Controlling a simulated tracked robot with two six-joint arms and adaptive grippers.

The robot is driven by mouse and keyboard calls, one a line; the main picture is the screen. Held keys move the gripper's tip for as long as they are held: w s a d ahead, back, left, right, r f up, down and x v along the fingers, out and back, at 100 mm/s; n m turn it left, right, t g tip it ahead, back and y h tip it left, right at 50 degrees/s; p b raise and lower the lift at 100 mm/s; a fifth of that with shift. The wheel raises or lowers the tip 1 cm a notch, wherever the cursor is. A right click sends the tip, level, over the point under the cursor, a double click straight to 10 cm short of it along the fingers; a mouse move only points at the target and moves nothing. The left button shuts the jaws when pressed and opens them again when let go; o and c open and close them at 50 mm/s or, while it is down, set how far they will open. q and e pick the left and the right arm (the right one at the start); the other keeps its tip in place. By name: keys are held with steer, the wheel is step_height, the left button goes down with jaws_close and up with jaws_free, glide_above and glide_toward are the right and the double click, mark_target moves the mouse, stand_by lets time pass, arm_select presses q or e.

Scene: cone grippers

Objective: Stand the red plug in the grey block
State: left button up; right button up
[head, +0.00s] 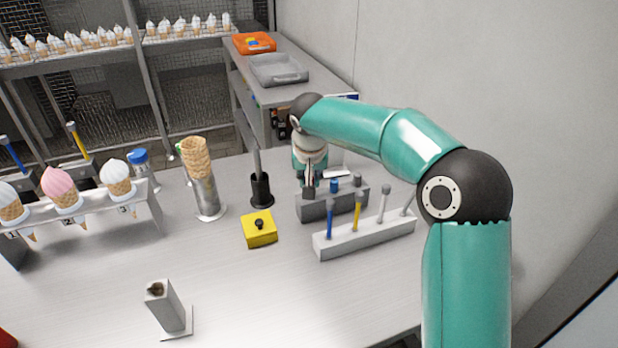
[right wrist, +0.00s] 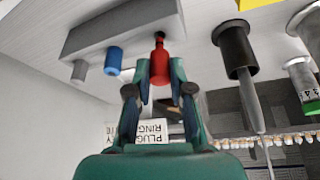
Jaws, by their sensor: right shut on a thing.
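The grey block (head: 318,210) stands on the table, and a blue plug (head: 334,186) and a grey plug (head: 357,180) stand in it. My right gripper (head: 309,190) is over the block's left end. In the right wrist view it is shut on the red plug (right wrist: 160,64), with a finger on each side. The red plug's narrow end meets the grey block (right wrist: 130,30) at a dark spot, beside the blue plug (right wrist: 114,60). I cannot tell how deep it sits. The red plug is hidden in the head view. My left gripper is not in view.
A white rack (head: 365,238) with blue, yellow and grey rods stands just in front of the block. A black holder (head: 261,190) with a scoop and a yellow box (head: 259,229) are to the left. A label card (right wrist: 152,130) lies behind.

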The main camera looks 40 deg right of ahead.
steer(key=shift+f+b, duration=1.05)
steer(key=shift+f, duration=0.3)
steer(key=o, duration=0.8)
steer(key=shift+o, duration=0.2)
steer(key=shift+r, duration=0.1)
steer(key=v, duration=1.1)
steer(key=shift+r, duration=0.4)
steer(key=shift+s+a, duration=0.1)
